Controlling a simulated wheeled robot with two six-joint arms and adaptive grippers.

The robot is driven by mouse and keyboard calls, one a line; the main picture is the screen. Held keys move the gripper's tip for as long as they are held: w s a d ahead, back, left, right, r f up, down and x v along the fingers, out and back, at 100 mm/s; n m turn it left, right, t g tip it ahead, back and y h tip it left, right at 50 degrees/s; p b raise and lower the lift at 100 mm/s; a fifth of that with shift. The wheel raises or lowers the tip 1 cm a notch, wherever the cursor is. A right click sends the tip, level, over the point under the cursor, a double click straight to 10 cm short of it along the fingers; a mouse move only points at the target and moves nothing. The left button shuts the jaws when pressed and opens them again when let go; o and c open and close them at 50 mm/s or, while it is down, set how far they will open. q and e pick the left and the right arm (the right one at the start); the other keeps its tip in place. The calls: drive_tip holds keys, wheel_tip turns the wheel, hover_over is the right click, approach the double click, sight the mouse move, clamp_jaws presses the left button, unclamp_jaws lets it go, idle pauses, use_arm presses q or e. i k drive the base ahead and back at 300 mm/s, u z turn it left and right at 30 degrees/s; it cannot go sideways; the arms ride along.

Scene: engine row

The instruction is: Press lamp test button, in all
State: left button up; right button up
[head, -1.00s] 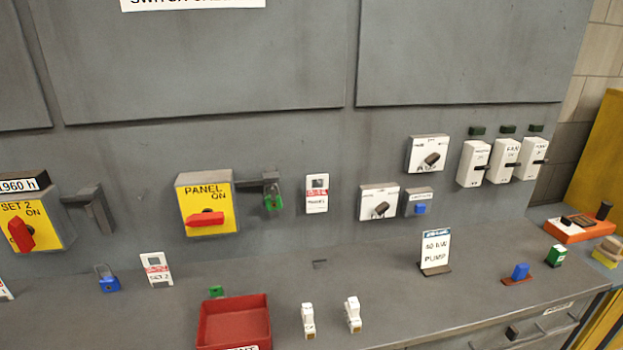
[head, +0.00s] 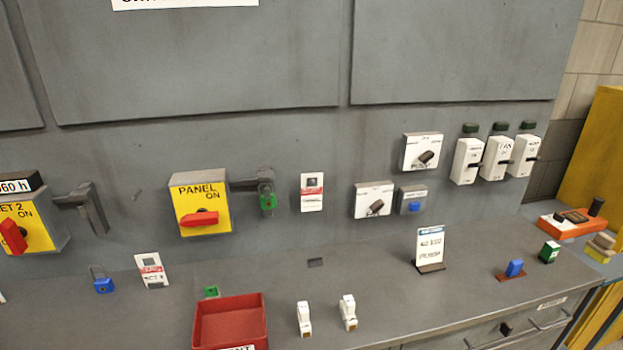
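A small grey box (head: 406,193) is on the panel wall, right of a white switch plate. It carries a blue push button (head: 414,207) low on its front and a pale label too small to read. This looks like the lamp test button, though I cannot confirm it from the label. Nothing touches it. Neither of my grippers is in view.
A white selector switch (head: 374,200) sits left of the button, another (head: 422,151) above. White switch boxes (head: 466,161) are to the right. The bench below holds a 40 kW pump sign (head: 430,246), a red tray (head: 231,322) and an orange device (head: 572,224).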

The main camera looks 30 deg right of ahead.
sight(414, 206)
drive_tip(key=z, duration=0.6)
drive_tip(key=k, duration=0.1)
drive_tip(key=z, duration=1.05)
